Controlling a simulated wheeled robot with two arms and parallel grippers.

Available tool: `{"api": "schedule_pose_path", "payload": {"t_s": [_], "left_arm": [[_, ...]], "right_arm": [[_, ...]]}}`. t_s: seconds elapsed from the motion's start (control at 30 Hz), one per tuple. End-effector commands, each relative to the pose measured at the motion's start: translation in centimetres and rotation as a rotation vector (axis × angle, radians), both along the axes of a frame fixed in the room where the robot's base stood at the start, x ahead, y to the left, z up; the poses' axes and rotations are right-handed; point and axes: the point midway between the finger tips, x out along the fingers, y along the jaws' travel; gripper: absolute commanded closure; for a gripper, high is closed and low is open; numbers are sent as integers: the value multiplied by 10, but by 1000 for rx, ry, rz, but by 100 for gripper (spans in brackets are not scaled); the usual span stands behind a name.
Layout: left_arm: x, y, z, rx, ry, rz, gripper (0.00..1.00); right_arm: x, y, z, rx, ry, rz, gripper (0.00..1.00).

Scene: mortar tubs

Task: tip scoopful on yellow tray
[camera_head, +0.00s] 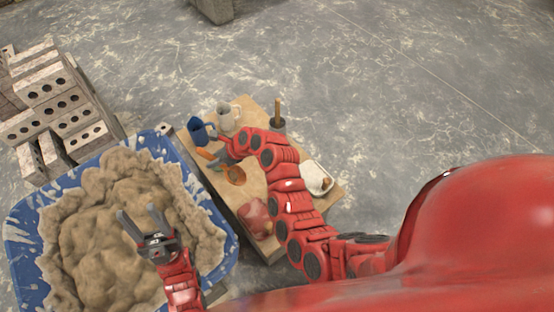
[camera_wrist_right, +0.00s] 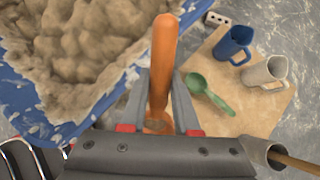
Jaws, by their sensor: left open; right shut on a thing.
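My right gripper (camera_head: 214,163) is shut on an orange scoop (camera_head: 235,175), over or at the wooden board (camera_head: 250,108). In the right wrist view the scoop's orange handle (camera_wrist_right: 163,60) rises between the fingers (camera_wrist_right: 158,105). Its bowl is mostly hidden there by the gripper, and I cannot tell whether it holds mortar. My left gripper (camera_head: 143,220) is open and empty above the mortar (camera_head: 105,245) in the blue tub (camera_head: 20,235). I cannot make out a yellow tray; a whitish tray (camera_head: 317,178) with something brownish in it lies at the board's right.
A blue jug (camera_head: 197,131), a pale jug (camera_head: 226,118) and a pot with a wooden handle (camera_head: 277,122) stand on the board. A green scoop (camera_wrist_right: 209,92) lies near the jugs. A reddish object (camera_head: 255,217) is at the near end. Blocks (camera_head: 50,105) are stacked behind the tub.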

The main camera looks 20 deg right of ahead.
Motion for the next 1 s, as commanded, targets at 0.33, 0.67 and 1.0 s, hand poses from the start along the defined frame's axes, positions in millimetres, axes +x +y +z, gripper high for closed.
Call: {"api": "schedule_pose_path", "payload": {"t_s": [0.33,0.67,1.0], "left_arm": [[0,0,55,0,0,0,50],[0,0,86,0,0,0,50],[0,0,88,0,0,0,50]], "right_arm": [[-30,-72,-56,-218,88,352,100],[-52,-179,-55,-382,134,382,100],[-55,-192,-52,-549,200,372,100]]}}
